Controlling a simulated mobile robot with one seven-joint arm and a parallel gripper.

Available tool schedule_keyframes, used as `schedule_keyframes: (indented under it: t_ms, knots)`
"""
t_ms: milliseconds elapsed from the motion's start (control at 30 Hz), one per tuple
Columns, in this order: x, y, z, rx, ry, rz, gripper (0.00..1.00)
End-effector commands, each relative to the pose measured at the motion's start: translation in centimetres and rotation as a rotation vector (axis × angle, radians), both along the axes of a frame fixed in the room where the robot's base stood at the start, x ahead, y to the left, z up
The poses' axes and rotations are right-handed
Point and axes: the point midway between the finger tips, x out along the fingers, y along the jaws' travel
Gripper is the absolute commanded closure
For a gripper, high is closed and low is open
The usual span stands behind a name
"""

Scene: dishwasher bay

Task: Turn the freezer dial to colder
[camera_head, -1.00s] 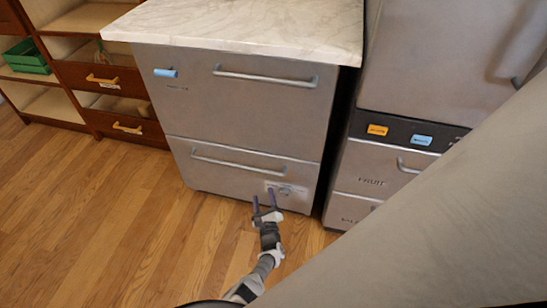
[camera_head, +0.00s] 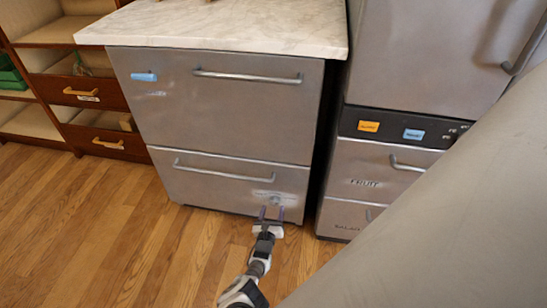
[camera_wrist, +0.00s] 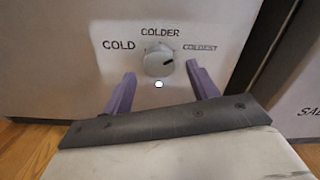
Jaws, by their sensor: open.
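The freezer dial (camera_wrist: 158,60) is a round grey knob on the lower drawer front (camera_head: 200,184) of the counter unit. In the wrist view COLD is printed at its left, COLDER above it and COLDEST at its right. A dark mark shows on the right part of the knob. My gripper (camera_wrist: 160,72) is open, with one purple finger at the lower left of the dial and one at its lower right. I cannot tell whether either touches it. In the head view my gripper (camera_head: 272,213) is at the lower right of that drawer; the dial is small and unclear there.
A bar handle (camera_head: 222,173) crosses the lower drawer, and another handle (camera_head: 248,77) is above. A fridge with a FRUIT drawer (camera_head: 370,172) stands at the right, past a dark gap. Wooden shelves (camera_head: 97,120) are at the left. The wooden floor (camera_head: 110,230) is clear.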

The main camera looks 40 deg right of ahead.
Motion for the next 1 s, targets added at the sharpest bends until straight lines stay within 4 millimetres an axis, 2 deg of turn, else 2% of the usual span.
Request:
schedule_keyframes:
  t_ms: [200, 567, 900, 1000]
  knots:
    - [1.5, -1.7, -0.2, 0.0, -0.001, 0.0, 0.41]
    - [1.8, -2.0, 0.0, 0.0, 0.002, 0.001, 0.41]
    - [1.7, -2.0, 0.0, 0.0, 0.001, 0.001, 0.84]
    - [1.7, -2.0, 0.0, -0.001, 0.002, 0.001, 0.86]
